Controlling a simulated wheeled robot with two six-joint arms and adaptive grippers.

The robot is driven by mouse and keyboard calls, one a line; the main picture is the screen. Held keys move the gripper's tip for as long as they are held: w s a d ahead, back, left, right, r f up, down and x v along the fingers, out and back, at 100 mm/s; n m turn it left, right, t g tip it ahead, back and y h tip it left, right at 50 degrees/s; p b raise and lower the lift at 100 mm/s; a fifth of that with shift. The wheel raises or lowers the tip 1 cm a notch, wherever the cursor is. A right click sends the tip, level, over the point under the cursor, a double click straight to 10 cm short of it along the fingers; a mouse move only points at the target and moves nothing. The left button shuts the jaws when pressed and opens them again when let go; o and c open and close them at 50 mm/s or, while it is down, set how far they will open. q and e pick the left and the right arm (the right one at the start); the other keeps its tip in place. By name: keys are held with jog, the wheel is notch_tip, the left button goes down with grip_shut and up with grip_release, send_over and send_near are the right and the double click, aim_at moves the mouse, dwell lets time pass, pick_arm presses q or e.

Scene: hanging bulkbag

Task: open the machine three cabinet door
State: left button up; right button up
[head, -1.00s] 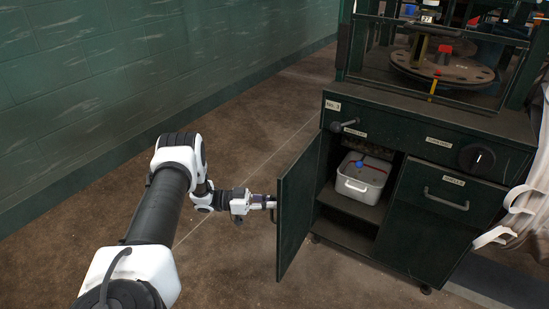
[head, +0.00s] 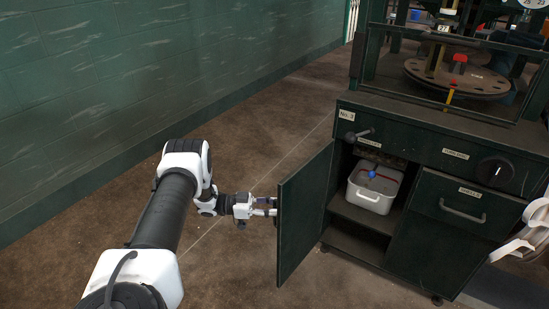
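The machine three cabinet (head: 385,125), labelled "No. 3", stands at the right. Its left door (head: 305,213) is swung wide open towards me, hinged at its left side, with its inner face showing. The door's outer face and handle are hidden. My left gripper (head: 270,207) is at the outer side of the door, close to its free edge. Its two fingers show a gap between them, and the tips are partly hidden by the door edge, so contact is unclear.
A white bin (head: 371,200) with a blue knob sits on the cabinet shelf. A closed drawer front (head: 465,209) with a handle is to its right. The floor (head: 250,150) between the green wall (head: 150,80) and the door is clear.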

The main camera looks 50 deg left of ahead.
pick_arm(q)
jog(key=v, duration=1.2)
dwell(0.3)
